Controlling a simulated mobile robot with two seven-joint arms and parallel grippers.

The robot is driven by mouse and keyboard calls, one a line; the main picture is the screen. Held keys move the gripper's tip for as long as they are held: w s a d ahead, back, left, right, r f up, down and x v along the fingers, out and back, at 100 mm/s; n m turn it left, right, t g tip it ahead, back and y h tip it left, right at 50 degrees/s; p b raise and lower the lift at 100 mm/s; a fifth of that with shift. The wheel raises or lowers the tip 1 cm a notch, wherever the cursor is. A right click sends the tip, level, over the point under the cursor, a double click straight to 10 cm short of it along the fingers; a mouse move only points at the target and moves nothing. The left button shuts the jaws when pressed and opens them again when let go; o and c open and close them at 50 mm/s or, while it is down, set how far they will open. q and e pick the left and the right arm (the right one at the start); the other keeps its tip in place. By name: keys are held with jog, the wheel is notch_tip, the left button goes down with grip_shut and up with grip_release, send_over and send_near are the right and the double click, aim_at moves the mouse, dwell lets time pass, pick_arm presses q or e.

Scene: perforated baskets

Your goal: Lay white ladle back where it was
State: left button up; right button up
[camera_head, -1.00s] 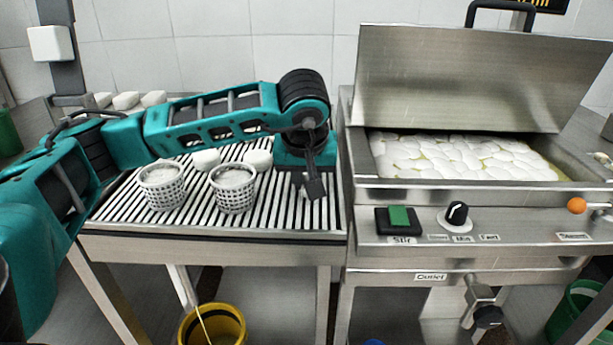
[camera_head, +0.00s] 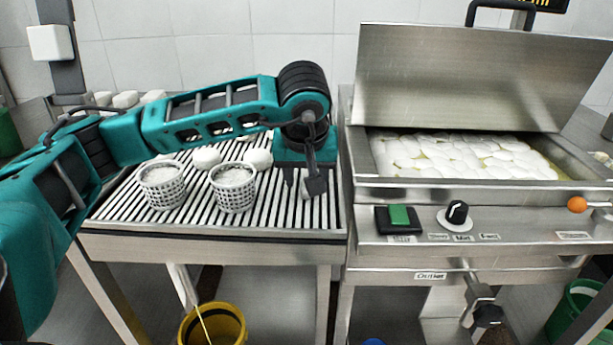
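My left gripper (camera_head: 305,186) is low over the right end of the slatted draining table (camera_head: 215,232), pointing down. A small white piece (camera_head: 305,190) shows between its dark fingers, mostly hidden by them. I cannot tell whether this is the white ladle, or whether the fingers grip it. No other thing is clearly recognisable as the ladle. My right gripper is not in view.
Two white perforated baskets (camera_head: 163,188) (camera_head: 234,190) stand on the slats, with white lumps (camera_head: 207,158) behind them. The open vat (camera_head: 455,158) of white pieces is at right. A yellow bucket (camera_head: 213,325) stands below. The front slats between are clear.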

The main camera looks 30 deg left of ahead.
pick_arm(q)
jog(key=p+v, duration=0.1)
jog(key=v, duration=1)
jog(key=shift+r+p, duration=0.2)
jog(key=shift+p, duration=0.2)
jog(key=shift+s+d, duration=0.1)
jog(key=shift+s, duration=0.05)
